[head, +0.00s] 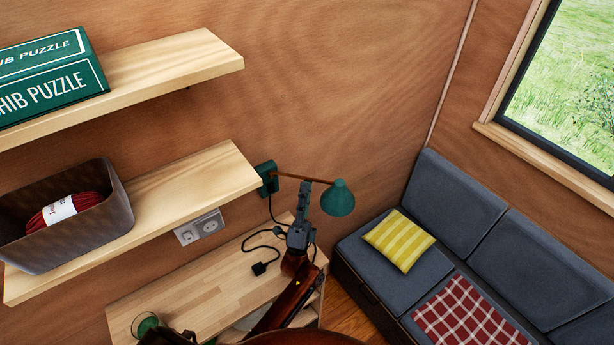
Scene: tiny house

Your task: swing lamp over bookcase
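The wall lamp has a green wall bracket (266,178), a thin brown swing arm (289,175) and a green cone shade (338,199). The arm points right, so the shade hangs near the sofa's left end, right of the bookcase. The low wooden bookcase (205,283) stands against the wall below the bracket. My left gripper (305,187) reaches up from below, its fingertips at the lamp arm just left of the shade. I cannot tell whether the fingers are closed around the arm or only touch it. My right gripper is out of view.
Wall shelves at left hold a green puzzle box (50,77) and a grey basket (85,235) with red yarn. A black cable with a plug (260,268) lies on the bookcase top. The grey sofa (375,262) with a yellow cushion (398,241) stands at right.

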